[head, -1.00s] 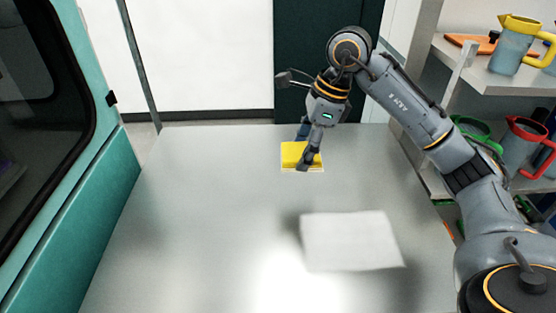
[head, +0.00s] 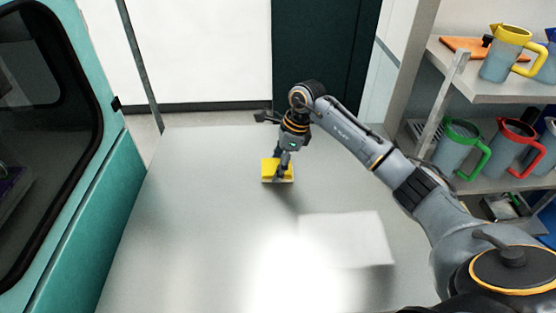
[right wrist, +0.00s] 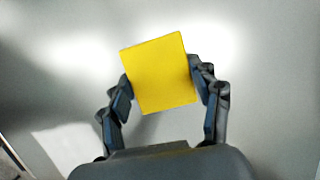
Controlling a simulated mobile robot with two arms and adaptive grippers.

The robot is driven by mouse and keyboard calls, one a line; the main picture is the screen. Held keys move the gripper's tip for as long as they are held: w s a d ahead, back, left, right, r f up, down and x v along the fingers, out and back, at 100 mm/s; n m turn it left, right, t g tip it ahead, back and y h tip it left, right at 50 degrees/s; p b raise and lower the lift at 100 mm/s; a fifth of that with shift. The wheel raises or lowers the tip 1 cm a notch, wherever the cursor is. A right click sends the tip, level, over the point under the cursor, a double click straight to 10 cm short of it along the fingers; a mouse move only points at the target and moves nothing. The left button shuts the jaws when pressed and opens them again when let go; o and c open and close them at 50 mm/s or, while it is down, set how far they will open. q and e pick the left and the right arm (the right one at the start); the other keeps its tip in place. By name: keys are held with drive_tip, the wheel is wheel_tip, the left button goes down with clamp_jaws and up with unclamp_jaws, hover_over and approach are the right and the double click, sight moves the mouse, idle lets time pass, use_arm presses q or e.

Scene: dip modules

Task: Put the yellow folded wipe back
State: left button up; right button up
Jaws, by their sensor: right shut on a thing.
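The yellow folded wipe (head: 270,168) is a flat square held by my right gripper (head: 280,174) over the far middle of the grey table. In the right wrist view the wipe (right wrist: 160,73) sits between the two fingers of the gripper (right wrist: 163,85), tilted a little, with a finger against each side edge. It looks raised off the table, but the height is hard to judge. My left gripper is not in view.
A pale square sheet (head: 347,240) lies on the grey table (head: 190,220). A shelf (head: 480,78) on the right holds jugs with yellow, green (head: 461,145) and red (head: 514,147) handles. A teal cabinet (head: 100,220) stands at the left. The table's left half is clear.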

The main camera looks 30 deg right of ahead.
drive_tip(key=shift+f, duration=0.2)
drive_tip(key=o, duration=1)
drive_tip(key=shift+r, duration=0.1)
drive_tip(key=shift+r, duration=0.25)
drive_tip(key=shift+d+r, duration=0.15)
drive_tip(key=shift+r, duration=0.15)
drive_tip(key=b+v, duration=0.3)
drive_tip(key=v, duration=0.8)
drive_tip(key=shift+s, duration=0.1)
